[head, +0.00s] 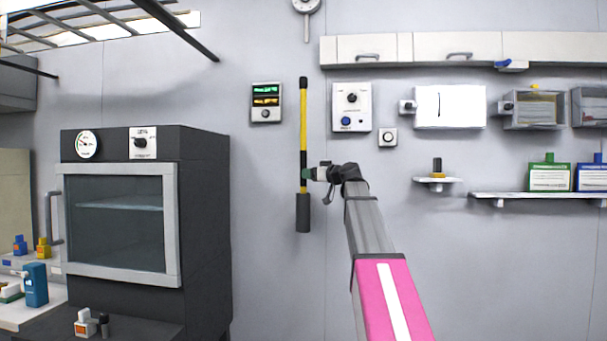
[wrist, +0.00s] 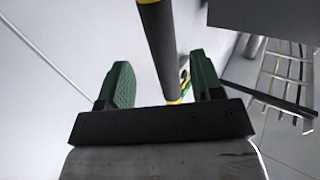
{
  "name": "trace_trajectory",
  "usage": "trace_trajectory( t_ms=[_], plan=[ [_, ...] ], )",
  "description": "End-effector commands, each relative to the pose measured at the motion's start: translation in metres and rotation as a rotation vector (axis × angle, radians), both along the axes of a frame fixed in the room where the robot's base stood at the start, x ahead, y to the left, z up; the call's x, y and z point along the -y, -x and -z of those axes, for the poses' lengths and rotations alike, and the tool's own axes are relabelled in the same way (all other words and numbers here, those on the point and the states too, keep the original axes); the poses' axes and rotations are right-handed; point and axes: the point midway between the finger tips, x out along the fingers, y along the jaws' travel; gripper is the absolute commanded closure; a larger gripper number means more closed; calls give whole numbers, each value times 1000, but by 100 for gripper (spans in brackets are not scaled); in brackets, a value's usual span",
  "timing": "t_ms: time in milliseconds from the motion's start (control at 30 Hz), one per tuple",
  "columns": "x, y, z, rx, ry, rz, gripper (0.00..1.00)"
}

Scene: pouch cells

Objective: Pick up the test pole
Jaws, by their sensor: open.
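The test pole (head: 303,130) is a slim upright pole with yellow and black bands and a thick dark grip at its lower end, against the grey wall. In the wrist view the pole (wrist: 160,50) runs down between the two green fingers of my gripper (wrist: 160,85). The fingers stand apart with a gap on both sides of it. In the head view my gripper (head: 309,173) is at the pole's lower half, just above the dark grip. The far finger is partly hidden there.
A dark oven (head: 205,220) with a glass door stands left of the pole. A display panel (head: 266,102) and a control box (head: 351,107) are on the wall on either side of it.

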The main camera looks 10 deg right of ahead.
Motion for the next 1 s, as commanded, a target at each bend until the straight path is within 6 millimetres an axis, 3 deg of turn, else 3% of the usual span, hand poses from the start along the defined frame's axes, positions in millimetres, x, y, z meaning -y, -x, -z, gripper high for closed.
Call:
trace_trajectory(
  t_ms=[533,800,867,1000],
  plan=[
    [-38,-43,-1,0,0,-1,40],
    [-40,-46,0,1,1,1,40],
    [-40,-46,0,1,1,1,56],
    [-40,-46,0,1,1,1,100]
  ],
)
